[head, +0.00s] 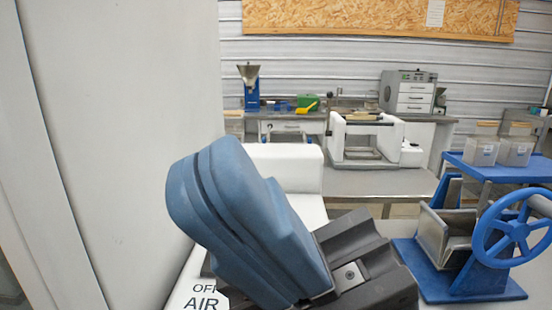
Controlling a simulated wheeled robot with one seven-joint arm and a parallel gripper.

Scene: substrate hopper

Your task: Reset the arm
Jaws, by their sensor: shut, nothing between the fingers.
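My gripper (198,178) is large in the foreground of the head view, left of and below the middle. Its two thick blue fingers lie against each other, with only a thin dark seam between them. They point up and to the left from a dark grey gripper body. The gripper is shut and holds nothing. It is close in front of a white surface lettered "OFF" and "AIR" (200,304), part of which it hides. The rest of my arm is out of view.
A tall pale panel (125,120) fills the left side, near the fingers. At right stand a blue-framed metal hopper with a handwheel (478,238) and a blue shelf (503,171) with clear containers. Behind are a steel table (385,182), a white-framed device (337,138) and a back bench.

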